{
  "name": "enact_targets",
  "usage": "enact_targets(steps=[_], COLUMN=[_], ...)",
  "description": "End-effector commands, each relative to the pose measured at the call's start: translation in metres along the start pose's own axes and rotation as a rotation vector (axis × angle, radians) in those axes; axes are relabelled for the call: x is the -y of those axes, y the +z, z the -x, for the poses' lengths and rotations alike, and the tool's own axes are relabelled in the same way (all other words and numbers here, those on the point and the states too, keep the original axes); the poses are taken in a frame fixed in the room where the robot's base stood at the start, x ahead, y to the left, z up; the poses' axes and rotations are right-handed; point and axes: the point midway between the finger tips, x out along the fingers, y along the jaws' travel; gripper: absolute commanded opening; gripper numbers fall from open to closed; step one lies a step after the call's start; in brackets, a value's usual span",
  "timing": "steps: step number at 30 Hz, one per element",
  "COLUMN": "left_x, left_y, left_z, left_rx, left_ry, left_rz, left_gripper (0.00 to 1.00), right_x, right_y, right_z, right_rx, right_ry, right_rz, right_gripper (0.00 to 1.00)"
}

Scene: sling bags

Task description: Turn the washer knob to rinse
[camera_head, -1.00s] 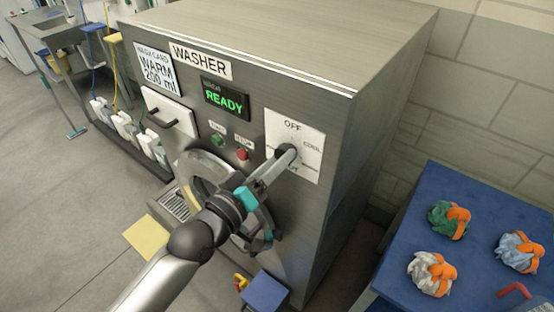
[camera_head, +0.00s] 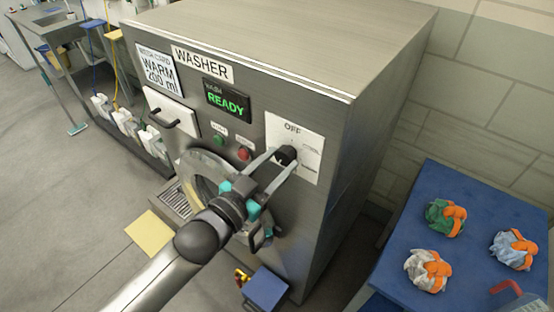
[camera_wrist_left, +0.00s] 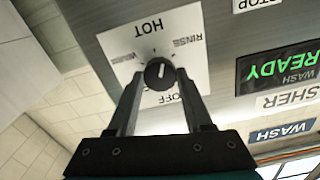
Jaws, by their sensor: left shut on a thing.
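The washer (camera_head: 330,110) is a grey metal cabinet. Its white dial plate (camera_head: 312,142) carries a round black knob (camera_head: 288,153). In the left wrist view the dial plate (camera_wrist_left: 192,62) appears upside down, with HOT at the top, RINSE at upper right and OFF at the bottom. The knob (camera_wrist_left: 160,73) has a short white line, roughly upright in that view; which end is the pointer I cannot tell. My left gripper (camera_head: 283,160) is shut on the knob, one finger on each side, also in the left wrist view (camera_wrist_left: 159,82). My right gripper is out of view.
A green READY display (camera_head: 228,99) and green and red buttons (camera_head: 243,153) sit left of the dial. The round door (camera_head: 205,172) is below, behind my arm. A blue table (camera_head: 400,215) with several cloth bundles (camera_head: 427,270) stands right.

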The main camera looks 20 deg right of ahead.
Motion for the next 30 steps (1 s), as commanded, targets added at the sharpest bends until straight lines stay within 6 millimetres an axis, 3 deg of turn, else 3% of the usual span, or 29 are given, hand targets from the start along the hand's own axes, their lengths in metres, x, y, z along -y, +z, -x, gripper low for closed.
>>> enact_targets(steps=[15, 30], left_x=[0.001, 0.001], left_y=[0.000, 0.001], left_z=[0.000, 0.000], left_rx=[0.001, 0.002], left_ry=[0.000, 0.000], left_rz=[-0.441, -0.611], left_gripper=[0.00, 0.00], right_x=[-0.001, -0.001], right_y=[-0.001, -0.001], right_z=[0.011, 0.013], right_rx=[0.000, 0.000], right_ry=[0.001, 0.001], right_rz=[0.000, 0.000], right_gripper=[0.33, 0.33])
